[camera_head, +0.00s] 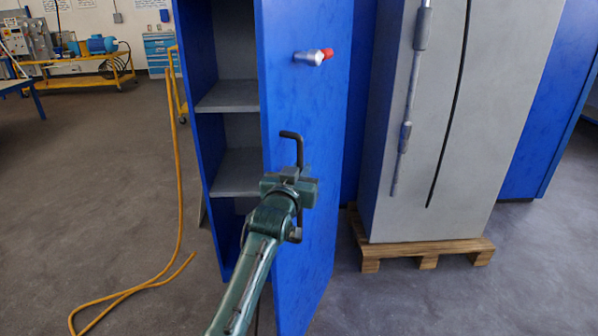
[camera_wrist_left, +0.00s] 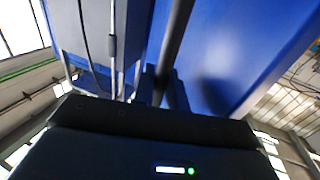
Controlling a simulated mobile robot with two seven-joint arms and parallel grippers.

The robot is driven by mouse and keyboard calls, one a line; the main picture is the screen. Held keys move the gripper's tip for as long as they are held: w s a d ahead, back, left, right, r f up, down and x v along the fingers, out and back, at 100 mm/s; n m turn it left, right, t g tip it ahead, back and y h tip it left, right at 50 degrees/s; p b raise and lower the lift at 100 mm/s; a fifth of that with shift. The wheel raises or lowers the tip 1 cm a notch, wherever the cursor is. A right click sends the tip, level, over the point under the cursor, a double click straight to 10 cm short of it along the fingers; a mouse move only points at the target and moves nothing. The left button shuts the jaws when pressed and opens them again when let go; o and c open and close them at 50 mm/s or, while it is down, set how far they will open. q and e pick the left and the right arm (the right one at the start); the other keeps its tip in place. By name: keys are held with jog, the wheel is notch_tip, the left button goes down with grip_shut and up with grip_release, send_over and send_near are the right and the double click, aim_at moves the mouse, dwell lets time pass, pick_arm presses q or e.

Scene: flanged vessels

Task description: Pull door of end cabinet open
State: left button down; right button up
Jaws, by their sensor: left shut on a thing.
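The end cabinet's blue door (camera_head: 318,110) stands partly open, and grey shelves (camera_head: 228,96) show inside to its left. A dark bar handle (camera_head: 292,136) runs upright on the door's face. My left gripper (camera_head: 290,186) is shut on the handle at about its middle, with the handle's ends showing above and below. In the left wrist view the dark handle (camera_wrist_left: 176,40) rises from the gripper (camera_wrist_left: 165,100), with the blue door (camera_wrist_left: 240,45) behind it. My right gripper is in neither view.
A grey cabinet (camera_head: 400,190) with a rod and a black cable stands on a wooden pallet (camera_head: 428,252) right of the door. A yellow hose (camera_head: 178,170) hangs and lies on the floor at left. The floor between is clear.

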pick_arm(q)
jog(key=c, duration=1.5)
grip_release()
jog(key=shift+r, duration=0.1)
notch_tip(320, 180, up, 10)
jog(key=shift+f, duration=0.1)
jog(key=shift+c, duration=0.2)
